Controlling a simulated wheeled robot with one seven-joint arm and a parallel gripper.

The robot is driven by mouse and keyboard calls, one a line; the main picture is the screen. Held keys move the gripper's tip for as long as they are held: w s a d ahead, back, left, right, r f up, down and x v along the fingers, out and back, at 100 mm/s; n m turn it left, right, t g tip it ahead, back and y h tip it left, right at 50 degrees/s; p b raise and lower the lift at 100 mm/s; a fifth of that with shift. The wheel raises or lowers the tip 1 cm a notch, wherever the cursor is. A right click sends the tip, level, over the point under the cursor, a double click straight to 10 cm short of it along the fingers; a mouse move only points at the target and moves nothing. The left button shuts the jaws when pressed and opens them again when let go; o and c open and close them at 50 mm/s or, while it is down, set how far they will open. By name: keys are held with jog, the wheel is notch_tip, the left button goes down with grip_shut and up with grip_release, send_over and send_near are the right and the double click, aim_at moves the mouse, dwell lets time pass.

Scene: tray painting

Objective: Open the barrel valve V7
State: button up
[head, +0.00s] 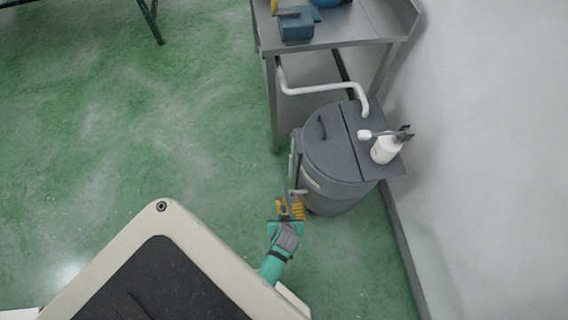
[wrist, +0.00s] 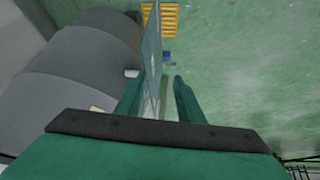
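The grey barrel (head: 338,190) stands at the right, against the wall, and fills the left of the wrist view (wrist: 75,75). A short pale stub (wrist: 132,73) sticks out of its side, with a small blue part (wrist: 167,57) just right of it; I cannot tell for certain which part is valve V7. My gripper (head: 287,216) is low beside the barrel's front left side. In the wrist view its fingers (wrist: 158,100) are apart. A thin upright grey-green plate (wrist: 152,45) stands in line with the gap, hiding part of the fittings; I cannot tell whether it touches a finger.
A yellow slatted piece (head: 298,208) is close by the gripper. A white bottle (head: 386,150) stands on the barrel's lid. A white pipe (head: 320,89) runs to the lid from the metal table (head: 345,30). Green floor is clear at the left.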

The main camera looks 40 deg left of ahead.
aim_at(284, 209)
jog(key=shift+w+a+f+n+g, duration=0.3)
jog(key=shift+w+a+f, duration=0.5)
jog(key=shift+f, duration=1.35)
jog(key=shift+w+a+f+n+g, duration=0.3)
jog(key=shift+w+a+f, duration=0.45)
jog(key=shift+f, duration=1.35)
jog(key=shift+w+a+f+n+g, duration=0.2)
jog(key=shift+w+a+f+n, duration=0.55)
jog(key=shift+f, duration=1.4)
jog(key=shift+s+a+m, duration=0.1)
jog(key=shift+a+m, duration=0.05)
jog(key=shift+m, duration=0.2)
jog(key=shift+c, duration=0.3)
grip_shut()
